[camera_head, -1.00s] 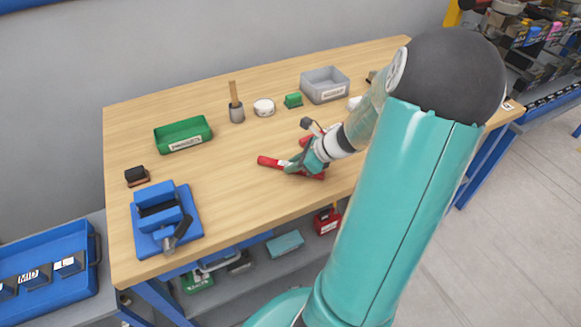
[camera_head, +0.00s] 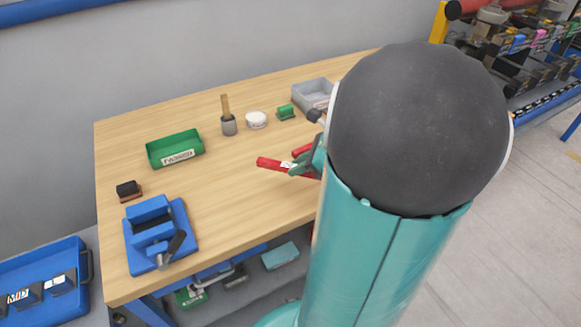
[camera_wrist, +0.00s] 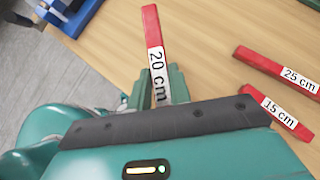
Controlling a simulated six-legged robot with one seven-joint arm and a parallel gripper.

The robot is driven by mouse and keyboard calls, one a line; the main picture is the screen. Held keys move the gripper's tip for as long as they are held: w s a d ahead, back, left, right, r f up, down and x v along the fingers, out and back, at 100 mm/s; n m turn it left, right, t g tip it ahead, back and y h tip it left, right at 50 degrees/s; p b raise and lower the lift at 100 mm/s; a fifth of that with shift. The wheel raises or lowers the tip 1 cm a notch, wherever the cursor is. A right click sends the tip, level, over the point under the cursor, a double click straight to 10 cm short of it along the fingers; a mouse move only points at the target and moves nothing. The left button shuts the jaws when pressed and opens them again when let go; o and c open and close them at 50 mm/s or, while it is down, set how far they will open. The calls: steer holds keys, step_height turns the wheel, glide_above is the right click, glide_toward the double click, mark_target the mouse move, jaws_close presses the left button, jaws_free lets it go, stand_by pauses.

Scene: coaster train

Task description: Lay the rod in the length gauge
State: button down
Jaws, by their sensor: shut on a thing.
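A red rod with a white "20 cm" label (camera_wrist: 152,28) is held between the fingers of my gripper (camera_wrist: 160,90) in the wrist view. Its free end points away from me, and the held end is partly hidden by the fingers. In the head view the rod (camera_head: 268,163) sticks out left of my gripper (camera_head: 298,166), over the table. Whether it clears the tabletop is hard to tell. Red rods labelled "25 cm" (camera_wrist: 262,65) and "15 cm" (camera_wrist: 262,108) lie to the right in the wrist view. I cannot make out a length gauge; my arm hides the table's right part.
A blue vise-like fixture with a dark lever (camera_head: 152,248) stands at the table's front left. A green bin (camera_head: 160,153), a dark block (camera_head: 128,190), a handled tool (camera_head: 229,125), a white round container (camera_head: 256,119) and a grey bin (camera_head: 306,98) stand around. The left middle is clear.

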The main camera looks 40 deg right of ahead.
steer(key=s+a+r, duration=0.2)
steer(key=s+r, duration=0.1)
steer(key=s, duration=0.4)
steer(key=shift+s+r, duration=0.15)
steer(key=shift+s, duration=0.1)
